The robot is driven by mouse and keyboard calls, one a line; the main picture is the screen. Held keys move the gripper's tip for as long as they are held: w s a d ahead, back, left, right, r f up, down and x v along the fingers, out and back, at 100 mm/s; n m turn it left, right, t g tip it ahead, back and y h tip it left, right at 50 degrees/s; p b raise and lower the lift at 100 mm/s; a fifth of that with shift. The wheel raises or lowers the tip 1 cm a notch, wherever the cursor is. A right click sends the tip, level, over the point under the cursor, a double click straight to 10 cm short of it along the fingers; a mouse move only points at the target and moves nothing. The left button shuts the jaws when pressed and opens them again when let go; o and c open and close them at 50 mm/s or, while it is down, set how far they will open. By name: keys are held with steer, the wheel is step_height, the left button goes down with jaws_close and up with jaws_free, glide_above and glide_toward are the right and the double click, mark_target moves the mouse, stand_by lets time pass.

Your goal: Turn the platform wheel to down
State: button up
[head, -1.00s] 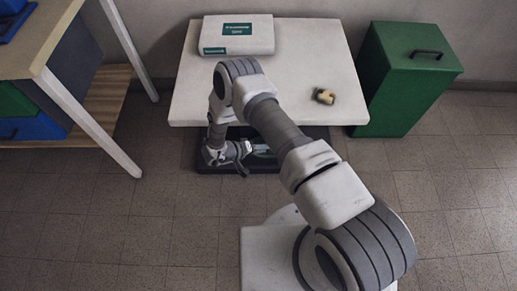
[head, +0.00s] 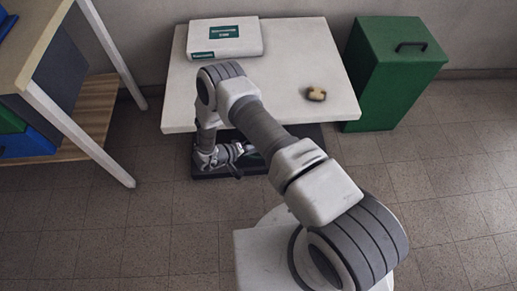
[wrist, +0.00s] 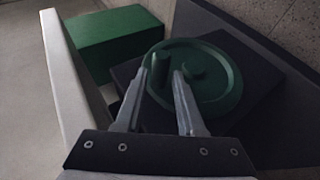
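The platform wheel (wrist: 218,101) is a dark green disc with a raised rim, a round hub and an upright peg handle (wrist: 160,64). It sits on a dark square base in the wrist view. My gripper (wrist: 163,73) points at the wheel with its two fingers apart, one on each side of the peg. A small gap seems to show beside the peg; contact cannot be made out. In the head view my gripper (head: 238,153) is low at the front edge of the white table, and my arm and the tabletop hide most of the wheel.
A shelf unit (head: 95,105) stands at left. Floor in front is clear.

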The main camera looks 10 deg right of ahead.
steer(key=shift+o, duration=1)
steer(key=shift+s, duration=0.1)
steer(key=shift+d+f, duration=0.1)
steer(key=shift+f, duration=0.05)
steer(key=shift+s, duration=0.1)
steer(key=p+v, duration=0.3)
steer(key=v, duration=1.4)
steer(key=shift+a+p, duration=0.2)
steer(key=shift+p, duration=0.2)
